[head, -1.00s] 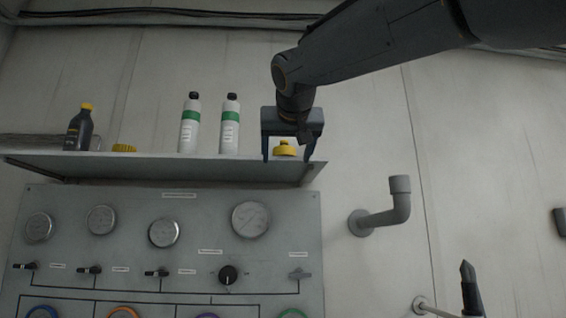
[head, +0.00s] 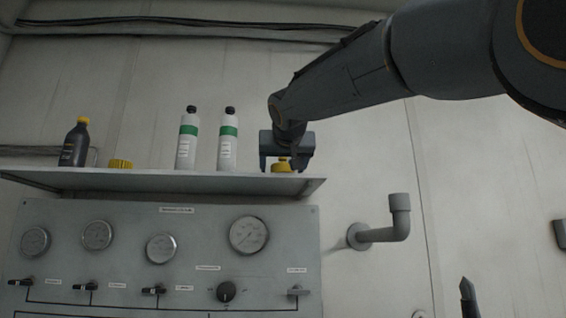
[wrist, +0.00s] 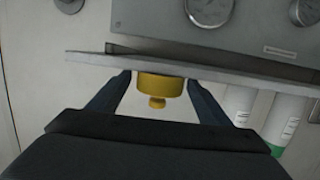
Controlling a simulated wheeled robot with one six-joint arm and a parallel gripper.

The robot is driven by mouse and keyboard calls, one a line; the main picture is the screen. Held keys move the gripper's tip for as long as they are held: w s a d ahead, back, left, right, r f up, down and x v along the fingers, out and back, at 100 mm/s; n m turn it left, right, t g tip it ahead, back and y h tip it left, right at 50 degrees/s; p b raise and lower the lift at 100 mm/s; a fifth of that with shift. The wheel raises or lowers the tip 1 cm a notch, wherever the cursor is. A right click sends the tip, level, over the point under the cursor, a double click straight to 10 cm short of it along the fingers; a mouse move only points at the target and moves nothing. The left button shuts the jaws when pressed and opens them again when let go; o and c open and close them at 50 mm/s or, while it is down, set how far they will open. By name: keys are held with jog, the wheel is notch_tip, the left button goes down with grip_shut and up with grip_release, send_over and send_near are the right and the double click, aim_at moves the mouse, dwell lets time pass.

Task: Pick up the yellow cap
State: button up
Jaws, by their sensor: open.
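A yellow cap with a small knob on top (head: 281,167) sits at the right end of the grey shelf (head: 200,182). My gripper (head: 284,169) is open above it, fingers pointing down on either side. In the wrist view, which looks upside down, the cap (wrist: 160,87) lies between the two open fingers (wrist: 160,80), with a gap on each side. The fingertips are close to the shelf; I cannot tell if they touch it. A second, wider yellow cap with a ridged side (head: 120,164) stands farther left on the shelf.
Two white bottles with green bands (head: 187,140) (head: 228,142) stand left of my gripper. A dark bottle with a yellow top (head: 75,145) is at the far left. A gauge panel (head: 190,220) hangs below the shelf. A grey elbow pipe (head: 399,218) sticks out to the right.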

jog(key=c, duration=1.1)
